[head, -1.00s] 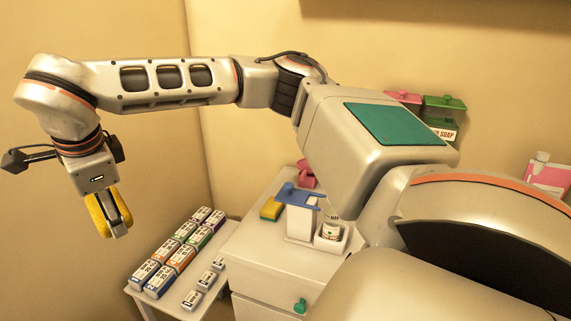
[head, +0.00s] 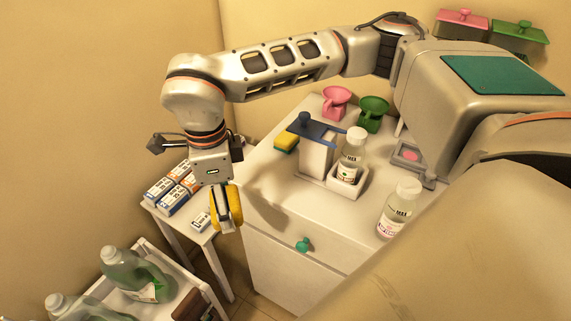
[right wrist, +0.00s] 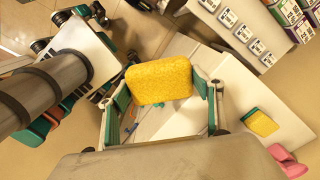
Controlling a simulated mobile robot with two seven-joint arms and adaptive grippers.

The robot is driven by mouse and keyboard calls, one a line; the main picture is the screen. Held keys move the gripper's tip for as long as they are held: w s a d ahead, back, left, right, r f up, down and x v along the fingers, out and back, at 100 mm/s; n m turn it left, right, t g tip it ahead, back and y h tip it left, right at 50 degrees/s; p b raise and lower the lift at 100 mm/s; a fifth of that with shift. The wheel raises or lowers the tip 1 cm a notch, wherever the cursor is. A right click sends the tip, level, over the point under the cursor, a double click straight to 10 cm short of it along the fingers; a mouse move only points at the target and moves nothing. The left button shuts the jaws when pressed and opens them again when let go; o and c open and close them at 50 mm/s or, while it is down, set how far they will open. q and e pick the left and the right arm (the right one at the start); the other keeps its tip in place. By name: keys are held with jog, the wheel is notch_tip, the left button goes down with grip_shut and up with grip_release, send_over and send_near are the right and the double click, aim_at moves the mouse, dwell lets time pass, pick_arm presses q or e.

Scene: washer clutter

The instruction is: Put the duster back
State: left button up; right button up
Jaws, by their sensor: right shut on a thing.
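My left gripper is not in view.
A white cabinet (head: 290,284) with a green knob carries a yellow-green sponge (head: 286,143), a blue-topped white dispenser (head: 316,160), bottles and scales. A side table (head: 200,241) holds several small boxes. Green bottles (head: 137,275) stand on a shelf at lower left.

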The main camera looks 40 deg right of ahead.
jog(key=p, duration=0.3)
send_over(274, 172)
jog(key=shift+s+a, duration=0.15)
jog(key=shift+a, duration=0.2)
jog(key=shift+w+d, duration=0.2)
jog(key=shift+d, duration=0.25)
notch_tip(274, 172, down, 3)
jog(key=shift+s+a, duration=0.1)
jog(key=shift+f, duration=0.3)
jog(key=shift+f, duration=0.15)
jog(key=o, duration=1)
